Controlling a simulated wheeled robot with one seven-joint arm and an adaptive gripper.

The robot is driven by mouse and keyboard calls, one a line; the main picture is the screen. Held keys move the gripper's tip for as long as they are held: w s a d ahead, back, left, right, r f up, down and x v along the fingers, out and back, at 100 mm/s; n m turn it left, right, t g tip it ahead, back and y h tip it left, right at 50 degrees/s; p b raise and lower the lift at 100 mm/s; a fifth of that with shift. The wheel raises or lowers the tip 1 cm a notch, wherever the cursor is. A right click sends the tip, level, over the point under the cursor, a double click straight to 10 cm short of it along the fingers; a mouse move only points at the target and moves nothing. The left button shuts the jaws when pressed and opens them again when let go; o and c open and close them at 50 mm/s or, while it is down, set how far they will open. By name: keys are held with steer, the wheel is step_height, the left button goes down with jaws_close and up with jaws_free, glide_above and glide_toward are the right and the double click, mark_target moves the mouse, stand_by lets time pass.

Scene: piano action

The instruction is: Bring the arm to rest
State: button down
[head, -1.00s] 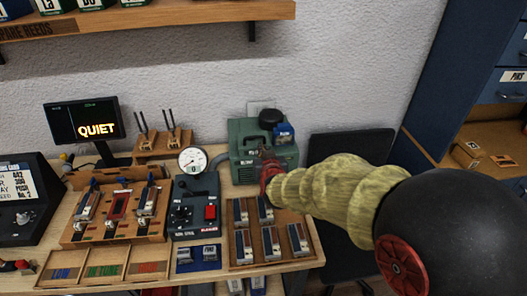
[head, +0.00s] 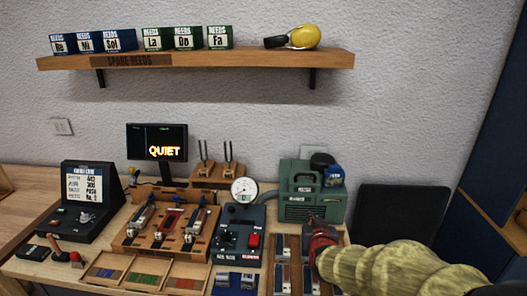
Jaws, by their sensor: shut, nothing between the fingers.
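My gripper (head: 318,238) is red and dark, at the end of my arm, which comes in from the lower right in a pale yellow-green ribbed sleeve. The gripper is shut and holds nothing. In the picture it overlaps the wooden rack (head: 279,252) of dark and pale blocks at the right end of the bench, just below the green machine (head: 312,205). I cannot tell its height above the rack. The arm hides the right part of the rack.
A dark control box (head: 240,238) with a red switch and a round gauge (head: 244,190) stand left of the gripper. A wooden stand (head: 165,232) and a screen reading QUIET (head: 158,143) are further left. A shelf (head: 200,61) with reed boxes hangs above. A dark chair (head: 402,212) is at right.

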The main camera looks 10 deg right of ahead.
steer(key=s+a+r+n+g+y+p, duration=0.1)
steer(key=s+a+r+g+y+p, duration=0.1)
steer(key=s+a+r, duration=0.4)
steer(key=s+r+g+p, duration=0.1)
steer(key=s+r+g, duration=0.1)
steer(key=s, duration=1.2)
steer(key=s+d+r+n+g+p, duration=0.1)
steer(key=s+r+g+p, duration=0.1)
steer(key=s, duration=1.2)
steer(key=shift+s+r+g+p, duration=0.3)
steer(key=shift+s+r+g, duration=0.1)
steer(key=shift+r+g, duration=0.45)
steer(key=shift+d, duration=0.1)
